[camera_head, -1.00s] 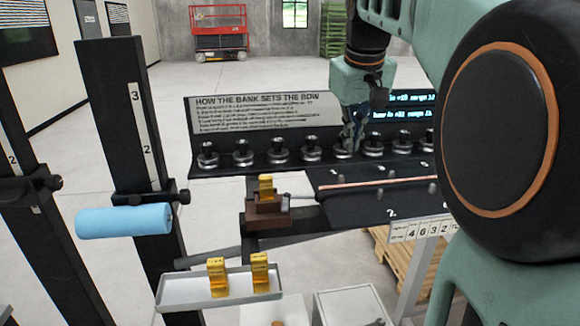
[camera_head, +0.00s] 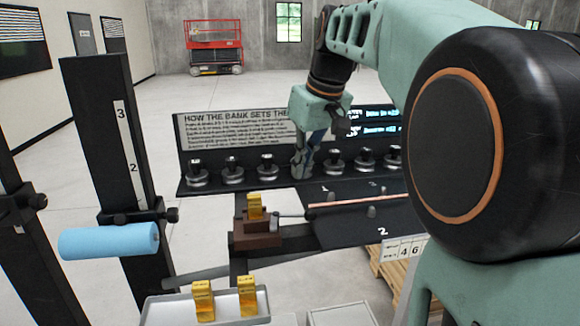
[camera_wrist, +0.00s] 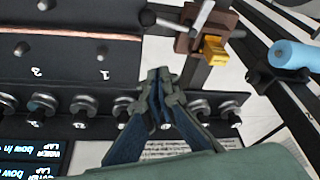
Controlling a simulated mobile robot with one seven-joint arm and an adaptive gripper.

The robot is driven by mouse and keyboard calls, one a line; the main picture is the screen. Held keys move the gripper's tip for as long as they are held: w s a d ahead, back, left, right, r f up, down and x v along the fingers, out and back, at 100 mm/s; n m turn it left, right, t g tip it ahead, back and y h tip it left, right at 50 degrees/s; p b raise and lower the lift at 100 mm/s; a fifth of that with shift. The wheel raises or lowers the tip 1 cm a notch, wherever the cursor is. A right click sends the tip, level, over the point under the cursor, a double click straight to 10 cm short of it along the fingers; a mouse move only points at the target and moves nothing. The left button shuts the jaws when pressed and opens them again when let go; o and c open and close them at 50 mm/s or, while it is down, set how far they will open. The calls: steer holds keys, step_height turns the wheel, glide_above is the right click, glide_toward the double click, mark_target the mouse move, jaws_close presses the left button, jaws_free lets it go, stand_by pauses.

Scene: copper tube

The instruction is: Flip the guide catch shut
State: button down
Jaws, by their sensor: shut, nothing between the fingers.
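A brown block (camera_head: 255,240) sits at the left end of the dark board, with a gold piece (camera_head: 255,206) standing on it. A grey rod (camera_head: 292,214) runs from the block towards the copper tube (camera_head: 350,201). In the wrist view, the brown block (camera_wrist: 188,41) has a pale lever (camera_wrist: 203,16) across it, and a dark-knobbed rod (camera_wrist: 168,24) lies beside it. I cannot tell which of these parts is the guide catch. My gripper (camera_head: 300,174) is shut and empty, in front of the knob row, apart from the block. Its fingertips (camera_wrist: 160,76) point towards the board.
Several round knobs (camera_head: 233,172) stand in a row behind the board. A grey tray (camera_head: 175,312) with two gold pieces is at the front. A blue cylinder (camera_head: 110,241) sticks out from a black post (camera_head: 100,120) at left. Space between post and knob row looks open.

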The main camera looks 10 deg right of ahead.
steer(key=x, duration=0.7)
steer(key=shift+s+d+f, duration=0.1)
steer(key=shift+s+d, duration=0.2)
steer(key=shift+s, duration=0.35)
steer(key=shift+s+d, duration=0.25)
steer(key=shift+s, duration=0.35)
steer(key=shift+s+d+f, duration=0.2)
steer(key=shift+s+d, duration=0.1)
steer(key=shift+s, duration=0.25)
